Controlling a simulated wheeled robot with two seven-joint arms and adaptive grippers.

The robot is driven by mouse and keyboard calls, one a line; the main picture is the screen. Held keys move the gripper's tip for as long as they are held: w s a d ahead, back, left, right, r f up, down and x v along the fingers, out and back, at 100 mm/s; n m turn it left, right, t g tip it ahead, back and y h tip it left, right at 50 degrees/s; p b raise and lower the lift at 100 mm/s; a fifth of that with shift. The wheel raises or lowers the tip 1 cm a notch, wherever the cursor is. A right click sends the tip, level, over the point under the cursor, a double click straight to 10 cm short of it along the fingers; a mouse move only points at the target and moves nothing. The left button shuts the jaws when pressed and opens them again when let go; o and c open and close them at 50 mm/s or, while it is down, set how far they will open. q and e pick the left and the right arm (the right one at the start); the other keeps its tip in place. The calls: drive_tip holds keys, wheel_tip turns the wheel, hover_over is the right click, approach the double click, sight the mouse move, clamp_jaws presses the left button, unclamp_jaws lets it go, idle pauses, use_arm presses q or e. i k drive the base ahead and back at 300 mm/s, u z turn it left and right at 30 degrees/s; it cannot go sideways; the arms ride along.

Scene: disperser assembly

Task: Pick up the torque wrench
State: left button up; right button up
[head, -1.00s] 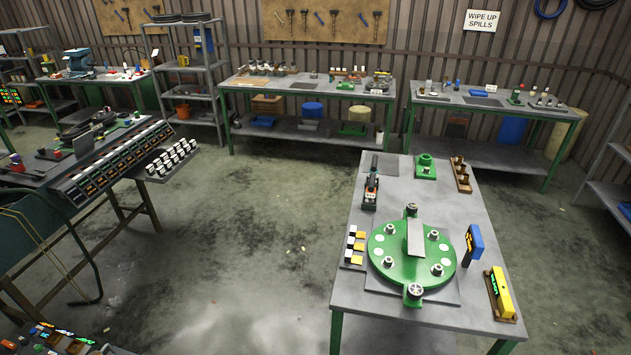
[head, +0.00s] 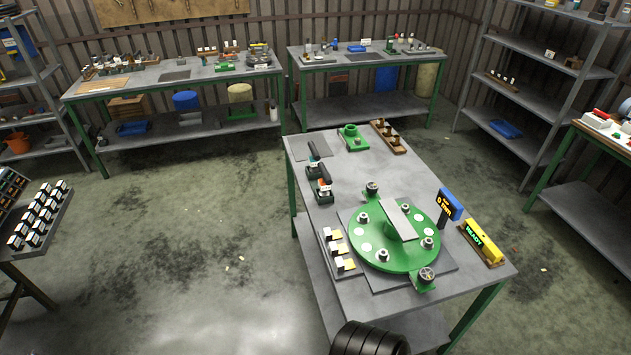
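No torque wrench can be made out for certain. Neither of my grippers is in view.
The near grey table (head: 447,166) also holds a green block (head: 352,138), a wooden rack (head: 388,137) and small white-and-yellow blocks (head: 337,249). A dark ribbed round thing (head: 367,341) shows at the bottom edge. Open floor (head: 190,220) lies left of the table.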

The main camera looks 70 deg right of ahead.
sight(324, 185)
drive_tip(key=z, duration=0.35)
drive_tip(key=i, duration=0.75)
drive_tip(key=z, duration=0.6)
